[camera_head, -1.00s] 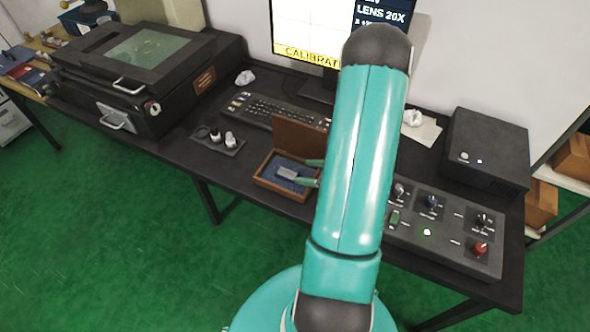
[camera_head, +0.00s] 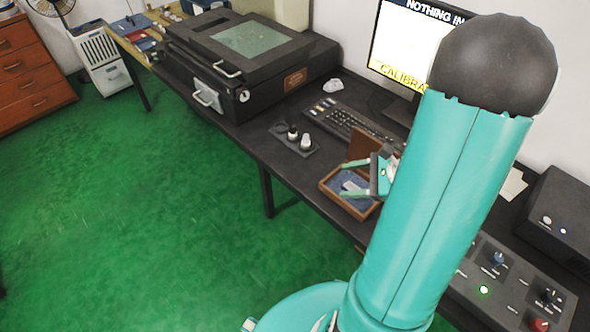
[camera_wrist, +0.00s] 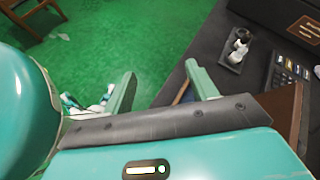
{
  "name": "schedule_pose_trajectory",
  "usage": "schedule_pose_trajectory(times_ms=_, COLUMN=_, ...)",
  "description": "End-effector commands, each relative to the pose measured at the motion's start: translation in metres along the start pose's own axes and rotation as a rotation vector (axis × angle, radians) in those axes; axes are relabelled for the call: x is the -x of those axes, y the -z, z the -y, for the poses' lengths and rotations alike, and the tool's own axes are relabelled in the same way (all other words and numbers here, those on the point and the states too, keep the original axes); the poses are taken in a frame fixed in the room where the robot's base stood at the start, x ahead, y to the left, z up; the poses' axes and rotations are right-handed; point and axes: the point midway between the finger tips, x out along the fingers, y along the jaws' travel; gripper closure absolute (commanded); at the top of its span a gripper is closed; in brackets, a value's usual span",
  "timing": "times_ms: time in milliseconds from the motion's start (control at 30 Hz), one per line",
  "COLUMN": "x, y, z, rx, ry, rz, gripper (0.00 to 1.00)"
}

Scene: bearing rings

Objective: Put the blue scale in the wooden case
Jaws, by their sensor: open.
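The wooden case (camera_head: 338,202) stands open on the dark bench, its lid raised at the back. It has a blue lining, and a small pale grey-blue piece (camera_head: 349,186) lies inside; I take it for the blue scale, but its colour is hard to tell. My gripper (camera_head: 346,179) is open at the case, its two green fingers apart, one to each side of the piece in the picture. Contact cannot be told. In the wrist view my gripper (camera_wrist: 160,86) is open with nothing seen between its fingers; the case lies mostly hidden behind the hand.
A small tray (camera_head: 295,139) with little weights or knobs and a keyboard (camera_head: 350,125) lie near the case. A large black machine (camera_head: 240,65) stands left on the bench. A control panel (camera_head: 510,285) is at the right, a monitor (camera_head: 400,50) behind. Green floor is clear in front.

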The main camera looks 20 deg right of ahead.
Motion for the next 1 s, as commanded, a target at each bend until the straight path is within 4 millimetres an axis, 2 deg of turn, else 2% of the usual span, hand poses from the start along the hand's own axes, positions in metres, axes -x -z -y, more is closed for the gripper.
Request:
schedule_pose_trajectory(times_ms=33, x=-0.007, y=-0.025, z=-0.003, rx=0.105, ry=-0.068, rz=-0.016, gripper=0.42)
schedule_pose_trajectory(times_ms=100, x=-0.015, y=-0.052, z=-0.012, rx=0.242, ry=-0.161, rz=-0.043, gripper=0.42)
schedule_pose_trajectory(times_ms=200, x=-0.023, y=-0.087, z=-0.026, rx=0.445, ry=-0.287, rz=-0.087, gripper=0.42)
schedule_pose_trajectory(times_ms=400, x=-0.026, y=-0.144, z=-0.056, rx=0.874, ry=-0.498, rz=-0.192, gripper=0.42)
schedule_pose_trajectory(times_ms=600, x=-0.018, y=-0.189, z=-0.077, rx=1.324, ry=-0.643, rz=-0.321, gripper=0.42)
schedule_pose_trajectory(times_ms=800, x=-0.003, y=-0.232, z=-0.089, rx=1.769, ry=-0.709, rz=-0.473, gripper=0.42)
schedule_pose_trajectory(times_ms=1000, x=0.010, y=-0.258, z=-0.093, rx=2.027, ry=-0.710, rz=-0.581, gripper=0.42)
